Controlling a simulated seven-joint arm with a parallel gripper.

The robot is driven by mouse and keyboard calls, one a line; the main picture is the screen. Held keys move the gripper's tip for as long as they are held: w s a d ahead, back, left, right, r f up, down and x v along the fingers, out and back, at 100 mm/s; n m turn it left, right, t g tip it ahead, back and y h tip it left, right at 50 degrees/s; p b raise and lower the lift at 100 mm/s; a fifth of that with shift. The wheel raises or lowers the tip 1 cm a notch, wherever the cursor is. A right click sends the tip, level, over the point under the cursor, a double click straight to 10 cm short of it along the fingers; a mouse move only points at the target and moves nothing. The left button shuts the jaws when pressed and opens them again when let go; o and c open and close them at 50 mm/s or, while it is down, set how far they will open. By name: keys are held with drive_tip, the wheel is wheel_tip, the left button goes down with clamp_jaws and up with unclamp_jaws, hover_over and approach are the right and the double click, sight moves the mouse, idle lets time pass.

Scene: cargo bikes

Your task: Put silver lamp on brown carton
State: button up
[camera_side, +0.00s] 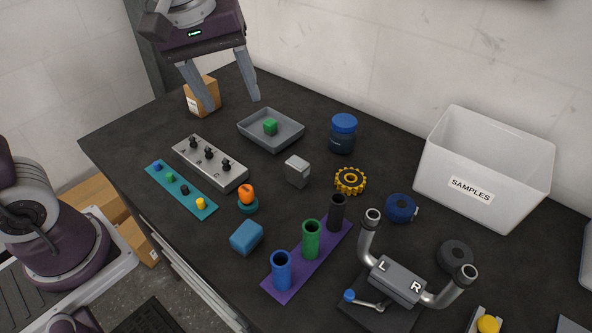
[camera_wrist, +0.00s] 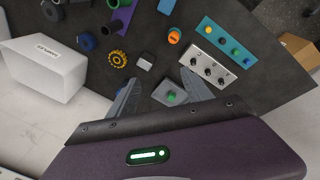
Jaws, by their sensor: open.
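The likely silver lamp is a small grey box-shaped block (camera_side: 297,171) on the dark table, right of the metal switch box; it also shows in the wrist view (camera_wrist: 145,61). The brown carton (camera_side: 207,86) stands at the far left of the table in the side view, partly hidden behind a finger of my gripper. I cannot make it out on the table in the wrist view. My gripper (camera_side: 234,105) is open and empty, raised above the back of the table, apart from both. In the wrist view its spread fingers (camera_wrist: 160,76) flank the grey tray.
A white bin (camera_side: 440,165) stands right.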

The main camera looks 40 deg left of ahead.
drive_tip(key=w+d+f+n+g, duration=0.1)
drive_tip(key=w+f+n, duration=0.2)
drive_tip(key=w+f, duration=0.25)
drive_tip(key=n+g, duration=0.2)
drive_tip(key=n, duration=0.4)
hover_over(298, 162)
drive_tip(key=f, duration=1.1)
drive_tip(key=shift+d, duration=0.2)
drive_tip(key=f, duration=0.7)
drive_tip(key=shift+a+f, duration=0.1)
drive_tip(key=shift+a, duration=0.1)
clamp_jaws()
